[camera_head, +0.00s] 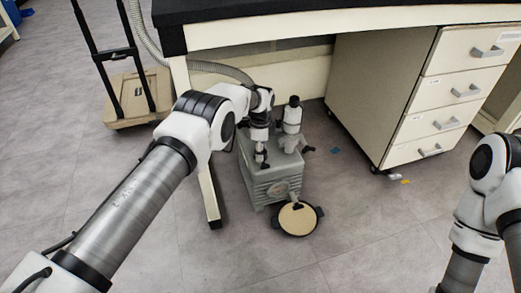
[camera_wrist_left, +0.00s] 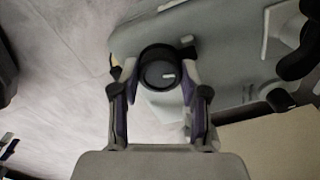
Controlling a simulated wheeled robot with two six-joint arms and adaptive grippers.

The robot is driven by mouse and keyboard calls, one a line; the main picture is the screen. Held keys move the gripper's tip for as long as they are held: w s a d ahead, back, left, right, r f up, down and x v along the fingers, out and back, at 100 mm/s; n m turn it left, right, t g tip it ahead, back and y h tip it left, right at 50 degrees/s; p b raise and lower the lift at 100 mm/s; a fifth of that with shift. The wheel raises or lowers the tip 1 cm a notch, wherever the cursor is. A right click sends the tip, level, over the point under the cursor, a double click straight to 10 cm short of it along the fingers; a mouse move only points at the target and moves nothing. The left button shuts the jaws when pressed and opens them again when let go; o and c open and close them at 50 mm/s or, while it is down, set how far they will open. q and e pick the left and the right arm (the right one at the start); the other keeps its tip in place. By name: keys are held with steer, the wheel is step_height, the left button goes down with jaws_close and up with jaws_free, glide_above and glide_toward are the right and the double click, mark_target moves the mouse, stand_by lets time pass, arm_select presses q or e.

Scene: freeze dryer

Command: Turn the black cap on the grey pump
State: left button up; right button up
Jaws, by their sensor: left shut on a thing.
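The grey pump (camera_head: 261,187) stands on the floor under the bench. In the left wrist view its grey top (camera_wrist_left: 222,45) fills the upper middle and right. The black cap (camera_wrist_left: 160,74) is round, with a small pale mark, and sits between the fingers of my left gripper (camera_wrist_left: 157,88), which is shut on it from both sides. In the head view my left gripper (camera_head: 261,158) points down onto the pump's top, and the cap is hard to make out there. My right arm shows at the right edge of the head view, but its gripper is out of the picture.
A white cylinder with a black top (camera_head: 293,115) rises from the pump beside my gripper. A round tan pan (camera_head: 298,219) lies in front of the pump. The bench leg (camera_head: 207,190) stands close on the left, a drawer cabinet (camera_head: 400,95) on the right.

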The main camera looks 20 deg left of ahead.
arm_select(q)
steer(key=m, duration=0.4)
steer(key=shift+f+m, duration=0.1)
steer(key=shift+m, duration=0.2)
steer(key=m, duration=0.4)
steer(key=shift+m, duration=0.3)
steer(key=m, duration=0.4)
steer(key=shift+m, duration=0.3)
steer(key=m, duration=0.5)
steer(key=o, duration=1.1)
steer(key=shift+o, duration=0.2)
